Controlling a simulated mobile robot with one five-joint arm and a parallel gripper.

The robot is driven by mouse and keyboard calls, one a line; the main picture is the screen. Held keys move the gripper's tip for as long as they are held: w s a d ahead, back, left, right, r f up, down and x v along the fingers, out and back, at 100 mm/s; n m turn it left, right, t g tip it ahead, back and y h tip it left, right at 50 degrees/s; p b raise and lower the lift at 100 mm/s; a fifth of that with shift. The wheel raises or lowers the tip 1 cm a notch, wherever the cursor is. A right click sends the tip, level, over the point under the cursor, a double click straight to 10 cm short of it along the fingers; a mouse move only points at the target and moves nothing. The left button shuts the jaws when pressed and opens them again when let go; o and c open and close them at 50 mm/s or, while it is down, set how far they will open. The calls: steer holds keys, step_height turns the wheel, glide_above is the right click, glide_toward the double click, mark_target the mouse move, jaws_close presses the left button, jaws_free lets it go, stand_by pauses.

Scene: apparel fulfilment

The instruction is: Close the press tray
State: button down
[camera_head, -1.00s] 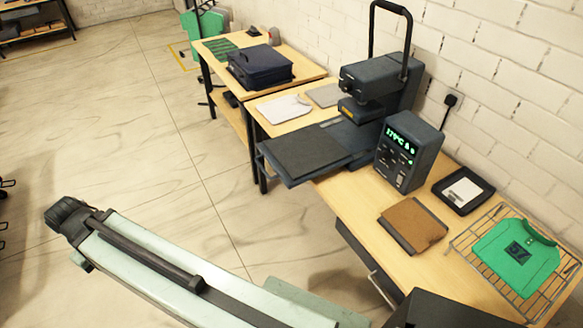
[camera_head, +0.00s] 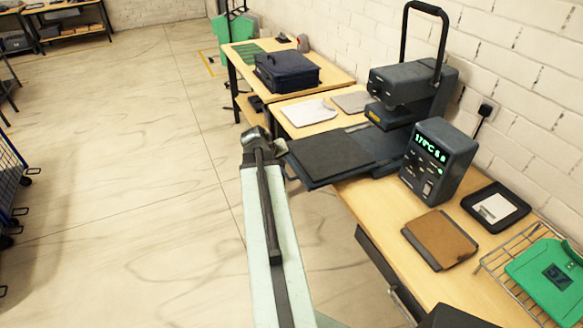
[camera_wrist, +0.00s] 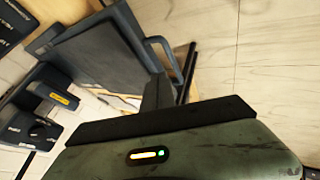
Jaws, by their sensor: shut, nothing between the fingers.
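The heat press (camera_head: 412,88) stands on the wooden table with its tall black handle raised. Its dark press tray (camera_head: 330,153) is slid out to the left, past the table edge. In the wrist view the tray (camera_wrist: 100,55) is at upper left, with a blue-grey loop handle (camera_wrist: 171,52) on its outer edge. My gripper (camera_wrist: 158,92) is shut and empty, its dark fingers pointing toward the handle side of the tray. In the head view my arm's end is just left of the tray's outer edge; the fingers are mostly hidden. I cannot tell whether they touch.
A control box (camera_head: 438,160) with a green display stands right of the tray. A brown pad (camera_head: 440,238), a black dish (camera_head: 495,206) and a wire rack (camera_head: 495,265) with a green garment lie nearer.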

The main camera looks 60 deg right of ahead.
steer(key=b+x, duration=0.8)
steer(key=x, duration=0.2)
steer(key=shift+w, duration=0.1)
